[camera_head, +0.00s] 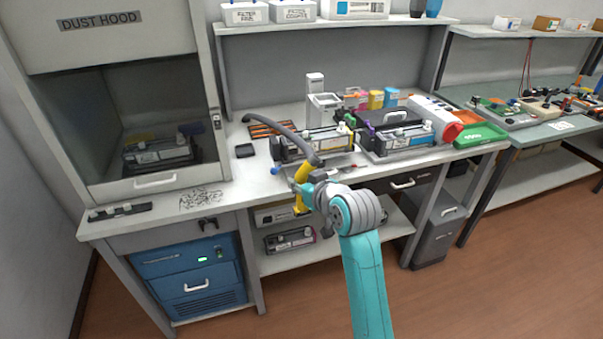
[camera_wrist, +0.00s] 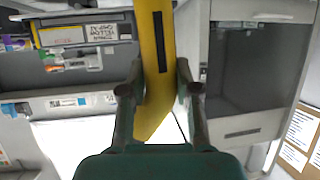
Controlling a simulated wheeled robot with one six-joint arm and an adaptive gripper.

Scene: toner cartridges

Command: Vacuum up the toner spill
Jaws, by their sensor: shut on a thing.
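My gripper (camera_head: 306,186) is shut on a yellow vacuum wand (camera_head: 302,172) in front of the bench's front edge. The wand also shows between both fingers in the wrist view (camera_wrist: 155,50). A dark grey hose (camera_head: 277,129) arches from the bench to the wand's upper end. The wand's lower end hangs before the open shelf under the bench. The toner spill (camera_head: 203,198) is a patch of dark specks and streaks on the benchtop, left of my gripper and apart from the wand. The spill is not clear in the wrist view.
The dust hood (camera_head: 152,184) stands behind and left of the spill, with a cartridge (camera_head: 158,154) inside. A dark flat strip (camera_head: 119,211) lies left of the spill. Cartridges (camera_head: 314,144) stand on the bench behind my gripper. Blue drawers (camera_head: 197,270) are below the spill.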

